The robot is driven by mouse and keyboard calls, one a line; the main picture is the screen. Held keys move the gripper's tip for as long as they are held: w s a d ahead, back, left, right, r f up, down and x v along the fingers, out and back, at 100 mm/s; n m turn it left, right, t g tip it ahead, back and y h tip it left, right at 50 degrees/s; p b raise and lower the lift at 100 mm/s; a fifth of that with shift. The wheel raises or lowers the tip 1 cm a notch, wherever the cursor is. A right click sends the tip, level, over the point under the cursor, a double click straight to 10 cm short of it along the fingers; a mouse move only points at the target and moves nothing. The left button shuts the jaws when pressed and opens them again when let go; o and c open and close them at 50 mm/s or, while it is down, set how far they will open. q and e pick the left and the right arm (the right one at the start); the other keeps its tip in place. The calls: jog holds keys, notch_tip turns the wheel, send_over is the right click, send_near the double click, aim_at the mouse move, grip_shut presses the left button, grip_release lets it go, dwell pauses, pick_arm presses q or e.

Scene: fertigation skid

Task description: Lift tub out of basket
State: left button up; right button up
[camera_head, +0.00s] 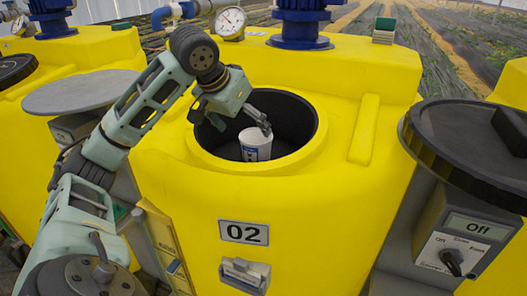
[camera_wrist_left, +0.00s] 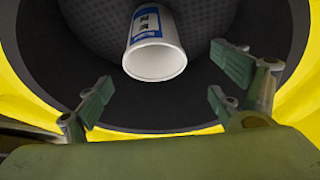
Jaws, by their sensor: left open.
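A white tub (camera_head: 255,146) with a blue label sits inside the dark round basket (camera_head: 291,117) in the opening of the yellow tank marked 02. In the left wrist view the tub (camera_wrist_left: 154,47) is at the top middle, its pale round end toward the camera, against the dark mesh floor of the basket (camera_wrist_left: 205,28). My left gripper (camera_head: 259,122) reaches down into the opening, just above and beside the tub. In the left wrist view my left gripper (camera_wrist_left: 160,95) has its fingers spread wide, with nothing between them. My right gripper is not in view.
The yellow tank (camera_head: 330,215) surrounds the basket, with a raised rim around the opening. A pressure gauge (camera_head: 230,22) and a blue pump (camera_head: 300,25) stand behind it. A grey round lid (camera_head: 82,92) is at left; a black-lidded unit with an Off switch (camera_head: 463,254) is at right.

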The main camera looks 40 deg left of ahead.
aim_at(256, 140)
pick_arm(q)
jog(key=x, duration=0.2)
jog(key=shift+d+f+p, duration=0.2)
jog(key=shift+f+p, duration=0.1)
jog(key=shift+f, duration=0.15)
jog(key=x, duration=0.4)
jog(key=shift+d+p, duration=0.2)
jog(key=shift+p, duration=0.15)
jog(key=shift+w+f, duration=0.1)
jog(key=c, duration=1.2)
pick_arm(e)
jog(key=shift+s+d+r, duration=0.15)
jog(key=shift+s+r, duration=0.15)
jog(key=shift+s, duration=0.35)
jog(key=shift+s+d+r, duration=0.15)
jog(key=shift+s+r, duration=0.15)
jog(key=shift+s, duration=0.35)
